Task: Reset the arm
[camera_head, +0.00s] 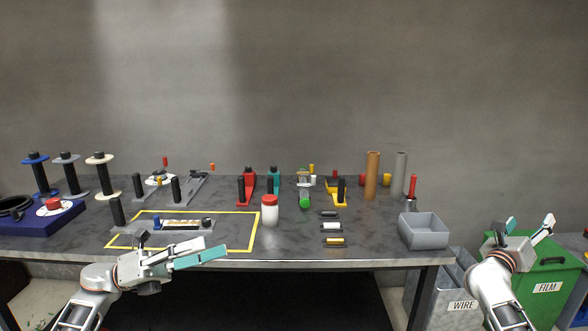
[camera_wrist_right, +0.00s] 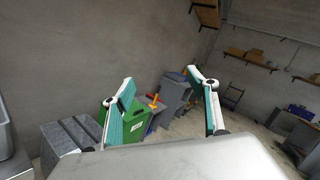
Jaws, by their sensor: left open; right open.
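My left gripper (camera_head: 190,252) is at the front edge of the table (camera_head: 300,240), just before the yellow taped rectangle (camera_head: 254,230). Its fingers are open, point right and hold nothing that I can see. My right gripper (camera_head: 525,230) is off the table's right end, raised near the green FILM bin. It is open and empty. In the right wrist view its two teal-padded fingers (camera_wrist_right: 166,104) stand wide apart with only the room between them.
Inside the yellow outline sits a small fixture (camera_head: 180,224). A red-lidded jar (camera_head: 269,210) and a grey tray (camera_head: 423,231) stand nearby. Spools (camera_head: 103,177) stand at the back left. The WIRE bin (camera_head: 445,290) and green FILM bin (camera_head: 550,285) are right of the table.

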